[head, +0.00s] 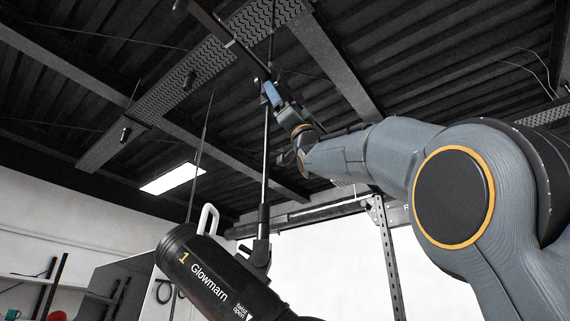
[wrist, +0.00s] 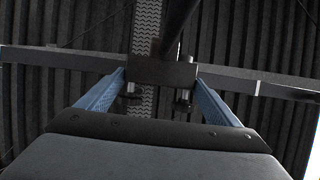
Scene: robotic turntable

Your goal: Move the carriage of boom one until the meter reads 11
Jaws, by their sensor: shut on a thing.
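The dark bar of boom one (head: 225,35) slants across the upper part of the head view, below the ceiling. My gripper (head: 271,94) is at its lower right end, with blue fingers raised to it. In the wrist view, the fingers are shut on a black block, the carriage (wrist: 163,73), one on each side. The boom (wrist: 180,25) runs up and away behind that block. A thin rod (head: 264,160) hangs below the gripper to a black cylinder (head: 215,270) marked "1 Glowmarn". I see no meter in either view, so its reading is hidden.
A lit ceiling panel (head: 172,180) and a metal cable tray (head: 215,65) are overhead. A perforated metal post (head: 388,255) stands beyond the arm. A shelf (head: 30,278) is at the lower left. Thin cables hang near the rod.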

